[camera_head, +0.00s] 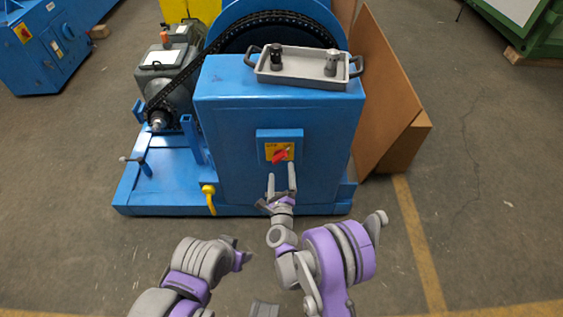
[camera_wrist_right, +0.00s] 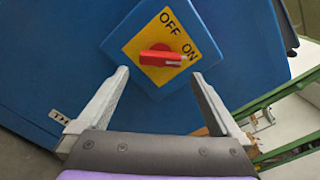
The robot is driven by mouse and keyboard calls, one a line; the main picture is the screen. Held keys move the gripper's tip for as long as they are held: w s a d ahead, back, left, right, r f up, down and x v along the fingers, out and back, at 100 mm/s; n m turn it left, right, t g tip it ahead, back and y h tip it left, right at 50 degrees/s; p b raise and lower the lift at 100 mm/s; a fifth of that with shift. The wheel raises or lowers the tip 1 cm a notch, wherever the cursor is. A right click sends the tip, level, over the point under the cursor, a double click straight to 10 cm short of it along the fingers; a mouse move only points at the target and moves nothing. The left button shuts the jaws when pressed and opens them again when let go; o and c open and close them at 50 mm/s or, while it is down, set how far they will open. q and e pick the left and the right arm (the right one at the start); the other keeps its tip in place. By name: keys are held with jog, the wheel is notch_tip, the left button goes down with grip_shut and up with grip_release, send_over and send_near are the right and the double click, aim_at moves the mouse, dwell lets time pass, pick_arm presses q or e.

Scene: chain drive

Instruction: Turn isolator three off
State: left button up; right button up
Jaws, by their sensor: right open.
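An isolator switch with a red knob (camera_head: 280,156) on a yellow plate sits in a blue box on the front of the blue machine housing. In the right wrist view, the red knob (camera_wrist_right: 168,59) has its white-marked end toward ON, with OFF printed above it. My right gripper (camera_head: 281,180) is open and empty, just below and in front of the switch. In the wrist view its fingers (camera_wrist_right: 160,76) stand apart on either side of the switch box, short of the knob. A label near the lower left is mostly unreadable.
A grey tray (camera_head: 302,81) with two dark-and-grey parts rests on the housing. A chain (camera_head: 190,70) runs from the motor at the left to the large wheel. A yellow hook-shaped part (camera_head: 209,197) is left of the switch. Brown boards (camera_head: 386,90) lean at the right.

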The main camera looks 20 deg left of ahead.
aim_at(281, 161)
jog(key=x, duration=0.6)
jog(key=shift+w, duration=0.1)
jog(key=shift+c, duration=0.3)
jog(key=c, duration=1.1)
